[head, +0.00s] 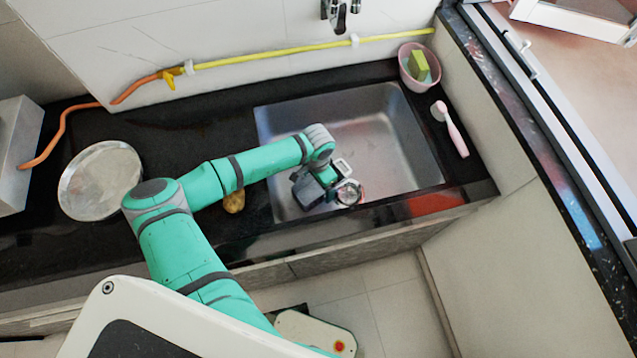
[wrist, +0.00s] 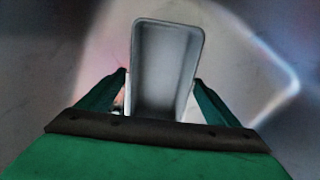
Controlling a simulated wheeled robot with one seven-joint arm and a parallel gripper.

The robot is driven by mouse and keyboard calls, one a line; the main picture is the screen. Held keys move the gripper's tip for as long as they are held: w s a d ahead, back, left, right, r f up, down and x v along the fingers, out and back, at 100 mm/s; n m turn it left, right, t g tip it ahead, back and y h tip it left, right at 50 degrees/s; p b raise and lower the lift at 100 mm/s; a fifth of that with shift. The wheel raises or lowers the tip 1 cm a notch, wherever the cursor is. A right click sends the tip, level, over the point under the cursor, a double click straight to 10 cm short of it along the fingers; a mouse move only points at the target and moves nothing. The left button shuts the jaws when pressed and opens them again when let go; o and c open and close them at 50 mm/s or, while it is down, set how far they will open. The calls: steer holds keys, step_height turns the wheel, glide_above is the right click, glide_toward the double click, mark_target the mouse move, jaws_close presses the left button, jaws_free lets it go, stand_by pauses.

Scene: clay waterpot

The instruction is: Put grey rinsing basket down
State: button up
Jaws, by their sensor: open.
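The grey rinsing basket (wrist: 165,62) is a small grey rectangular tub. In the wrist view it lies between the two dark green fingers of my gripper (wrist: 158,88), its open side facing the camera. The fingers stand apart on either side of it; whether they touch its walls is hard to tell. In the head view my gripper (head: 343,186) is low over the front part of the steel sink (head: 385,135). The basket is mostly hidden there by my gripper and wrist, and its contact with the sink floor cannot be seen.
A pink tub with a green sponge (head: 418,66) stands at the sink's back right corner. A pink brush (head: 452,130) lies right of the sink. A round metal lid (head: 100,180) and a brown potato-like item (head: 234,202) lie on the black counter at left. A yellow hose (head: 270,58) runs along the wall.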

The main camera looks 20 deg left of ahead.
mark_target(318, 191)
step_height(318, 191, up, 12)
steer(key=shift+r, duration=0.2)
stand_by(0.8)
